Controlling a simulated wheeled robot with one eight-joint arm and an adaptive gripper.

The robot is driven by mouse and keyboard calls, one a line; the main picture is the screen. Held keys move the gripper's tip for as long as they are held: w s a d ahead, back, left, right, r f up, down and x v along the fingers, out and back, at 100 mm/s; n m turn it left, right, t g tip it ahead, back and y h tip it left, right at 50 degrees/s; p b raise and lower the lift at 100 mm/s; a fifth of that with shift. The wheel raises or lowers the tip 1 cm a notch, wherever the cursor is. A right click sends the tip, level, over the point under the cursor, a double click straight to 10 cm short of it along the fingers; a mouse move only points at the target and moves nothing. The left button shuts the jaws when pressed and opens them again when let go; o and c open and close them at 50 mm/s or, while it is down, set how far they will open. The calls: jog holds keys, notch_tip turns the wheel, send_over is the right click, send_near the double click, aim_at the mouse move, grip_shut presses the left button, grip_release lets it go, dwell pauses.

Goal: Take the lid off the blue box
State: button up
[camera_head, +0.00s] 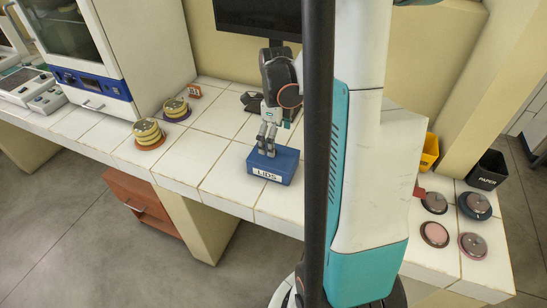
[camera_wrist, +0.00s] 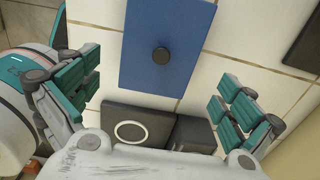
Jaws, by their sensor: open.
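The blue box (camera_head: 272,169) stands on the white tiled bench and has a label reading "LIDS" on its front. Its flat blue lid (camera_wrist: 165,25) fills the upper middle of the wrist view, with a small round dark knob (camera_wrist: 161,55) at its centre. The lid is on the box. My gripper (camera_head: 267,146) points down over the box in the head view. In the wrist view my gripper (camera_wrist: 158,93) is open, its teal-padded fingers wide apart to the left and right, with nothing between them touching the knob. The inside of the box is hidden.
Stacked yellow dishes (camera_head: 148,133) and a second stack (camera_head: 176,108) stand left of the box. The incubator (camera_head: 100,50) is at the back left. A dark device (camera_wrist: 140,125) lies beside the box. Round dishes (camera_head: 435,233), a yellow bin (camera_head: 429,152) and a black bin (camera_head: 487,171) are at right.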

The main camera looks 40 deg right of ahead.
aim_at(284, 160)
notch_tip(284, 160, down, 5)
jog(key=shift+w+f+b, duration=0.1)
jog(key=shift+f+b, duration=0.05)
jog(key=shift+b, duration=1)
jog(key=shift+a, duration=0.1)
jog(key=c, duration=1.9)
